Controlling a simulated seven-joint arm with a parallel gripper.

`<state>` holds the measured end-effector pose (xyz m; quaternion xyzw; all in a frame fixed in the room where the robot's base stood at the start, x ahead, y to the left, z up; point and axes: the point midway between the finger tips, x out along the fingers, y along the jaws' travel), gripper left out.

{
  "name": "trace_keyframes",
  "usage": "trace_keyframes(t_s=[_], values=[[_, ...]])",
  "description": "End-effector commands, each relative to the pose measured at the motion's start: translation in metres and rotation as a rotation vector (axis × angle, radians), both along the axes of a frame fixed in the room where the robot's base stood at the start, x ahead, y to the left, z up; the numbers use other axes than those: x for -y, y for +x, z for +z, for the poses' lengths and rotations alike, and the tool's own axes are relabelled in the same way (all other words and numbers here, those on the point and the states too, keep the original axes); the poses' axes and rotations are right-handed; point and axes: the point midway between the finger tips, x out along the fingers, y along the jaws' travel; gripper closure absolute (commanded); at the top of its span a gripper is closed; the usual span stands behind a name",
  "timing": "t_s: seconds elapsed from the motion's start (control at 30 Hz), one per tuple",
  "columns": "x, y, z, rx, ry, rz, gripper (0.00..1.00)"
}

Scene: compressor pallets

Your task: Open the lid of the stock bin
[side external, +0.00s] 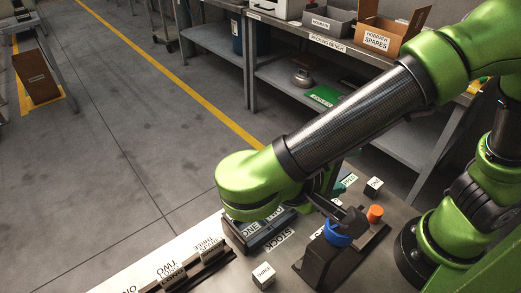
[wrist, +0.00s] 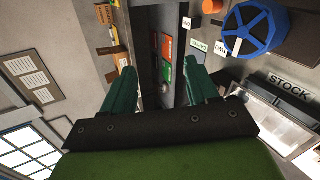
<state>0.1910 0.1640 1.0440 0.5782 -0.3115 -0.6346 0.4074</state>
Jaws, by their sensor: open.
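The stock bin (side external: 262,238) is a dark grey box on the bench, beside a white STOCK label, partly hidden under my wrist in the side view. In the wrist view the bin (wrist: 268,122) is at the right below the STOCK label, with a dark rim and a pale, glossy area. I cannot tell how its lid stands. My gripper (wrist: 160,68) has two teal fingers spread apart with nothing between them. It is held roughly level, pointing away from the bin and not touching it.
A blue wheel (wrist: 254,27) on a dark stand and an orange cylinder (side external: 375,212) are right of the bin. A white THREE block (side external: 263,275) lies in front. A slotted dark rack (side external: 207,268) is at the front left. A packing bench (side external: 330,45) stands behind.

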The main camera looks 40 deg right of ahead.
Motion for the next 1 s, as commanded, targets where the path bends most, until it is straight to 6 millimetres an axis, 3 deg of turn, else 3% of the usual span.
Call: trace_keyframes(t_s=[0.13, 0.27, 0.47, 0.7, 0.9, 1.0], values=[[0.005, 0.002, 0.001, -0.012, 0.020, -0.010, 0.41], [0.032, 0.009, 0.003, -0.072, 0.149, -0.048, 0.41], [0.086, 0.010, -0.003, -0.088, 0.603, -0.123, 0.41], [0.109, 0.020, 0.000, 0.288, 1.129, -0.158, 0.41], [0.124, 0.038, 0.021, 0.666, 1.314, -0.153, 0.41], [0.129, 0.042, 0.028, 0.765, 1.339, -0.148, 0.41]])
